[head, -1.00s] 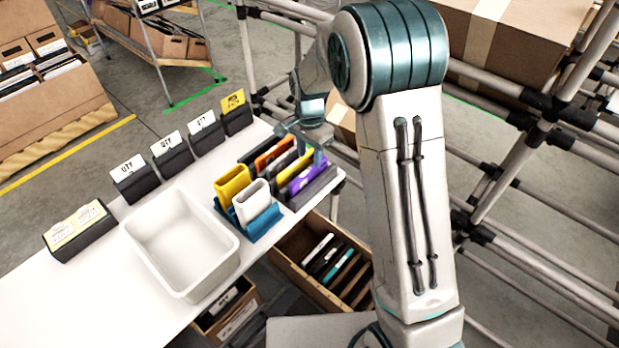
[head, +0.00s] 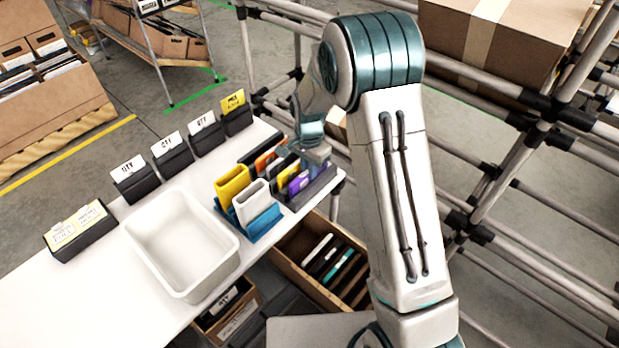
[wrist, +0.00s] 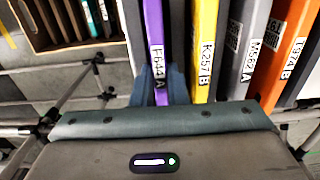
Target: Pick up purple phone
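The purple phone (wrist: 155,40) is a thin slab labelled F644A, standing on edge in a slot of a dark rack (head: 314,190) at the right end of the white table. In the head view, its purple face (head: 299,183) shows partly under my gripper (head: 314,160). In the wrist view, my gripper's blue fingers (wrist: 161,88) are close together, one on each side of the phone near its labelled edge. They look closed against it. The fingertips are partly hidden by the gripper body.
A yellow slab (wrist: 206,50) stands close to the right of the phone in the wrist view, then grey and orange ones. A white bin (head: 180,245) and yellow and white holders (head: 257,203) stand to the left in the head view. A carton (head: 315,270) sits below.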

